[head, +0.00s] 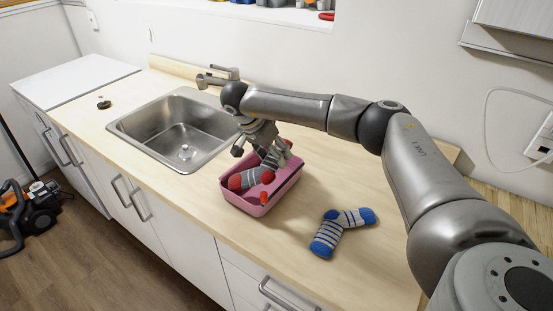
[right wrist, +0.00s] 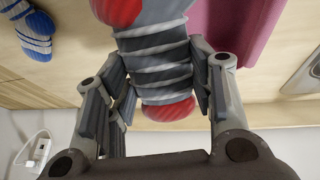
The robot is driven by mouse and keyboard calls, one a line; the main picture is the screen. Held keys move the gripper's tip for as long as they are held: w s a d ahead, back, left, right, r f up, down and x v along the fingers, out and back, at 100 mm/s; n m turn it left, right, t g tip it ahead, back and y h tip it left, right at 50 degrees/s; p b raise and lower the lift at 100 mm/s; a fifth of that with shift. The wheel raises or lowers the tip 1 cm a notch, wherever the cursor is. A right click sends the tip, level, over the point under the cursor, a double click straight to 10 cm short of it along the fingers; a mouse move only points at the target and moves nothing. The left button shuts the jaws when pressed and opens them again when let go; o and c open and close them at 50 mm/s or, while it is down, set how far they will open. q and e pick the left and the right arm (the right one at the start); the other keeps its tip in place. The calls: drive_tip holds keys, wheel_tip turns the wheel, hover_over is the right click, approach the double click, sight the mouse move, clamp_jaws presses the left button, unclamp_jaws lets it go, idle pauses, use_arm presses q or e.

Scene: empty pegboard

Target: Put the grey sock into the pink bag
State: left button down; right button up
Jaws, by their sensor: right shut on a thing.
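The grey sock (head: 249,179), striped with red heel and toe, is at the pink bag (head: 284,192), an open, box-shaped container on the counter. In the head view the sock overlaps the bag's opening; I cannot tell whether it rests on the bottom. My right gripper (head: 268,148) is above the bag. In the right wrist view its fingers (right wrist: 163,88) are shut on either side of the grey sock (right wrist: 155,62), and part of the bag (right wrist: 238,30) shows beside it. My left gripper is not in view.
A blue and white striped sock (head: 338,230) lies on the wooden counter (head: 330,180), right of the bag. A sink (head: 180,130) with a faucet (head: 216,76) is to the left. The counter's front edge is close to the bag.

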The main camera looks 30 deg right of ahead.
drive_tip(key=shift+w+d+f, duration=0.1)
drive_tip(key=shift+d+f, duration=0.05)
drive_tip(key=shift+f, duration=0.05)
drive_tip(key=p+x, duration=0.2)
drive_tip(key=x, duration=0.1)
drive_tip(key=shift+a+f, duration=0.1)
drive_tip(key=shift+a, duration=0.15)
drive_tip(key=shift+f, duration=0.55)
drive_tip(key=shift+f, duration=0.1)
drive_tip(key=o, duration=0.8)
drive_tip(key=shift+o, duration=0.2)
